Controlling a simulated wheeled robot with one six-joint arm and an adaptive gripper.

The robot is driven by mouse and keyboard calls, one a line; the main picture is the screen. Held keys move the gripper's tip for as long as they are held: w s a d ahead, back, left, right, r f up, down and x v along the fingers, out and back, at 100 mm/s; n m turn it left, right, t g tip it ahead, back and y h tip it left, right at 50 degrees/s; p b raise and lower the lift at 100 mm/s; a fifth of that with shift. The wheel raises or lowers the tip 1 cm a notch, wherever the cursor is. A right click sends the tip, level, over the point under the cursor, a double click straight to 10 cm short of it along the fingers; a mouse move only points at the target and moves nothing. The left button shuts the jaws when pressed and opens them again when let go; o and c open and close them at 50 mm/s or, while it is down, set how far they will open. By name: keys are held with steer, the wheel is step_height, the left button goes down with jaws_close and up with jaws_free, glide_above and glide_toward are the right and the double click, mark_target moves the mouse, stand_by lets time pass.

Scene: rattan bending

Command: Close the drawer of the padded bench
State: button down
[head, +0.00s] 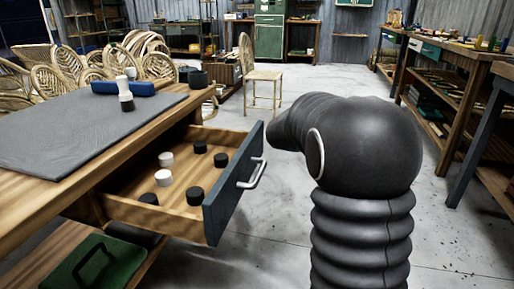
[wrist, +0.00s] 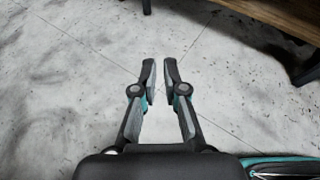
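The padded bench (head: 140,133) is at the left of the head view, a wooden top with a grey pad (head: 75,130). Its drawer (head: 180,213) is pulled well out to the right. The drawer has a dark blue-grey front (head: 228,195) with a light metal bar handle (head: 252,174). Several black and white round pieces stand inside it. My black arm is to the right of the drawer front in the head view, and my gripper is hidden there. In the wrist view my gripper (wrist: 159,78) is partly open and empty, with a narrow gap between its fingertips, above the floor.
A blue block (head: 122,88) and a white-and-black piece (head: 126,98) are on the bench. A green box (head: 95,262) is on the lower shelf. A chair (head: 258,78) and rattan seats (head: 70,65) stand behind. A workbench (head: 470,60) lines the right. Grey floor between is clear.

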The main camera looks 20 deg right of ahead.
steer(key=s+d+f+m+g+y+p, duration=0.2)
steer(key=s+d+f+m+g+y, duration=0.15)
steer(key=s, duration=0.35)
steer(key=s+d+f+m+g+y+p, duration=0.1)
steer(key=s+d+f+m+g+y, duration=0.1)
steer(key=s+d+f+m+g, duration=0.3)
steer(key=s+a+f+m+t+y+p, duration=0.25)
steer(key=s+a+f+m+y, duration=0.3)
steer(key=a+y, duration=0.45)
steer(key=m+t+y, duration=1.1)
steer(key=t+y, duration=0.2)
steer(key=t, duration=0.2)
glide_toward(254, 137)
steer(key=p+x, duration=0.2)
steer(key=x, duration=0.5)
steer(key=shift+a, duration=0.15)
